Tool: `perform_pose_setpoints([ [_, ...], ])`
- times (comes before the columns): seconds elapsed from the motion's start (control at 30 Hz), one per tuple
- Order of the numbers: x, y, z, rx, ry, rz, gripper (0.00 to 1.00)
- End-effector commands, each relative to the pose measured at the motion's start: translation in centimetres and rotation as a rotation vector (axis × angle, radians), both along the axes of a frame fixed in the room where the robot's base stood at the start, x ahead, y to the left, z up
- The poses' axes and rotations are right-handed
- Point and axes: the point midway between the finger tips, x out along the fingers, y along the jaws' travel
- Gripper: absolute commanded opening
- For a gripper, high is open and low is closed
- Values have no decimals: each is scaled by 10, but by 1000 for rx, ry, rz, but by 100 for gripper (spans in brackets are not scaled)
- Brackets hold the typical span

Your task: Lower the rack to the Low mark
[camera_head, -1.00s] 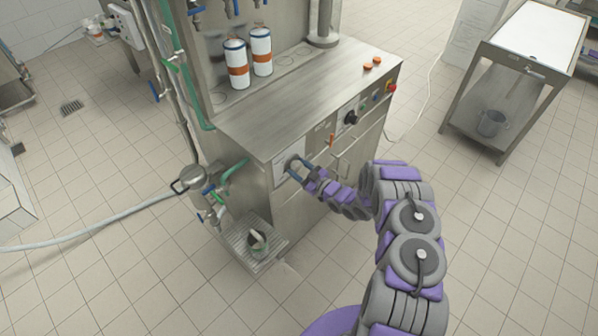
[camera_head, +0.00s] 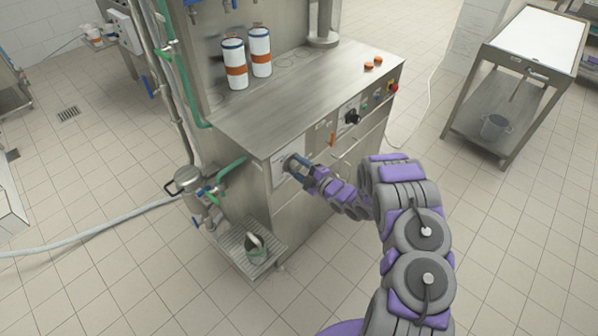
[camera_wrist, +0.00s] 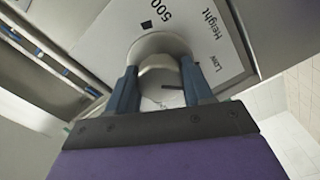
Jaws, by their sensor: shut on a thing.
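The cup filler (camera_head: 245,120) is a steel machine with a flat counter. On its front, near the left corner, is a white plate (camera_wrist: 205,28) with the words "Height", "Low" and "500" in the wrist view. A round grey knob (camera_wrist: 160,62) sits on this plate. My gripper (camera_head: 297,168) is at the plate in the head view. In the wrist view its two blue fingers (camera_wrist: 160,88) are shut on the knob, one on each side. A dark line shows on the knob's face. The fingers hide part of the plate's markings.
A black knob (camera_head: 352,117) and an orange lever (camera_head: 332,139) are farther right on the front. A drip tray (camera_head: 232,240) holding a small container juts out low at the left.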

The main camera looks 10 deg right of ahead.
Motion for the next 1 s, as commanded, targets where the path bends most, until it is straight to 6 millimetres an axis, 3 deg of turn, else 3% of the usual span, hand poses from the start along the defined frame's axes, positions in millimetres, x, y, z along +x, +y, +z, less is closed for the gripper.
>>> perform_pose_setpoints([
  [0.67, 1, -3, -4, -51, -28, -8, 20],
  [0.7, 1, -3, -4, -51, -28, -8, 53],
  [0.93, 0, -2, -2, -50, -31, -7, 75],
  [1.0, 0, -2, -2, -50, -31, -6, 75],
])
